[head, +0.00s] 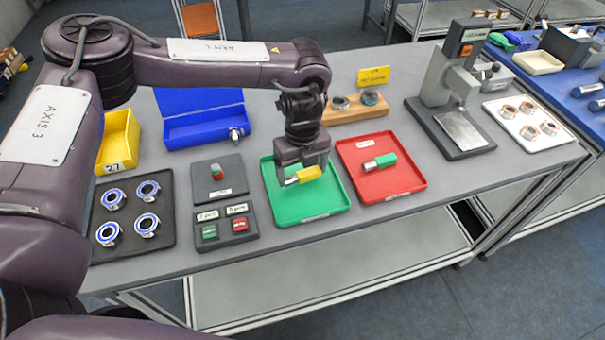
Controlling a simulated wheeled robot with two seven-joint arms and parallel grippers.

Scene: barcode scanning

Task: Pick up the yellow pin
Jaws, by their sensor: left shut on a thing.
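A yellow pin (308,174) with a metal end lies over the green tray (318,205). My left gripper (290,176) points down above this tray and is shut on the yellow pin near its metal end. I cannot tell whether the pin touches the tray floor. My right gripper is not in view.
A red tray (405,182) with a green pin (386,160) lies to the right. To the left are a button box (222,224), a dark tray (128,190) of several rings and a blue box (200,102). A press (450,95) stands further right.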

